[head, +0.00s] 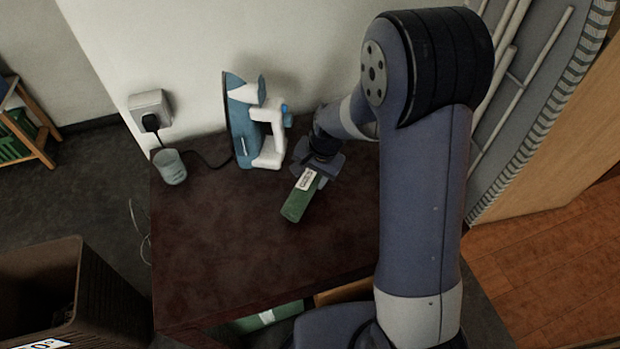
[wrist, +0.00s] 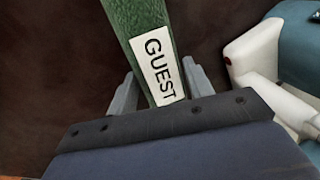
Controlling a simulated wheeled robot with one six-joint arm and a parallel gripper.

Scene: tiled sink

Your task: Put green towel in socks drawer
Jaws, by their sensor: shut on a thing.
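The green towel (head: 297,203) is a narrow folded strip with a white label, in front of the iron over the dark wooden top. The wrist view shows the towel (wrist: 137,17) with its label reading GUEST. My gripper (head: 313,172) is shut on the towel's near end, with one finger on each side, also in the wrist view (wrist: 160,88). I cannot tell whether the towel touches the top. At the front of the cabinet, something green with a white label (head: 267,317) shows below the top's edge, perhaps in an open drawer; my arm hides part of this area. No socks are recognisable.
A blue and white iron (head: 242,125) stands upright close to my gripper. A brown basket (head: 75,290) is at lower left. The front of the dark top (head: 230,270) is clear.

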